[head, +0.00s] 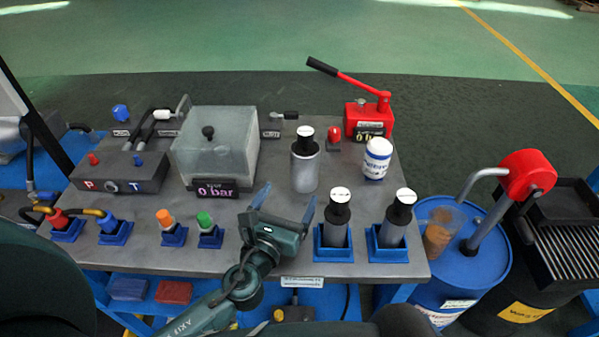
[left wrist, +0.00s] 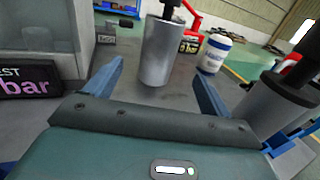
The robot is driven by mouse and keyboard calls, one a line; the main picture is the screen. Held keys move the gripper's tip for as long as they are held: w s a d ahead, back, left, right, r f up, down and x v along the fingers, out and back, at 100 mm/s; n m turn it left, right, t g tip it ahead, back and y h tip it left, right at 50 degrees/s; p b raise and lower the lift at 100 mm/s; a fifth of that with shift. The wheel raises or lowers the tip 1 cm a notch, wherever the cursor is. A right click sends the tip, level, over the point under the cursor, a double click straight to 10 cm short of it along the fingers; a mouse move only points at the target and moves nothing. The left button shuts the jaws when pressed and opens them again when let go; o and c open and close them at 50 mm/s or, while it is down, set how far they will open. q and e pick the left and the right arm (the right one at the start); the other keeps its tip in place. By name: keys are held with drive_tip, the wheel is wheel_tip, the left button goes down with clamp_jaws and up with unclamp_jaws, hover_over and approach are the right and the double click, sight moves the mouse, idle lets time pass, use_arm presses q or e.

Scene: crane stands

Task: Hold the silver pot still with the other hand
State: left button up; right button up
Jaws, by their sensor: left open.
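The silver pot (head: 304,172) is an upright metal cylinder with a black, white-capped piece on top. It stands bare on the grey bench, right of the clear box. My left gripper (head: 287,197) is open and empty, in front of the pot and slightly left of it. In the left wrist view the pot (left wrist: 161,55) shows ahead between the two blue fingers (left wrist: 159,76), apart from both. The top of the pot's black piece is cut off in that view. My right gripper is in neither view.
Two similar black-topped cylinders (head: 335,222) (head: 395,222) stand in blue holders close to the right of my left gripper. A white jar (head: 376,160) and a red hand pump (head: 368,117) stand behind right. The clear box (head: 215,155) with a pressure display (head: 216,189) is left.

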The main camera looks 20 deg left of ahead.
sight(306, 162)
use_arm(q)
drive_tip(key=w, duration=1.2)
drive_tip(key=shift+d, duration=0.15)
drive_tip(key=c, duration=1.2)
idle(0.7)
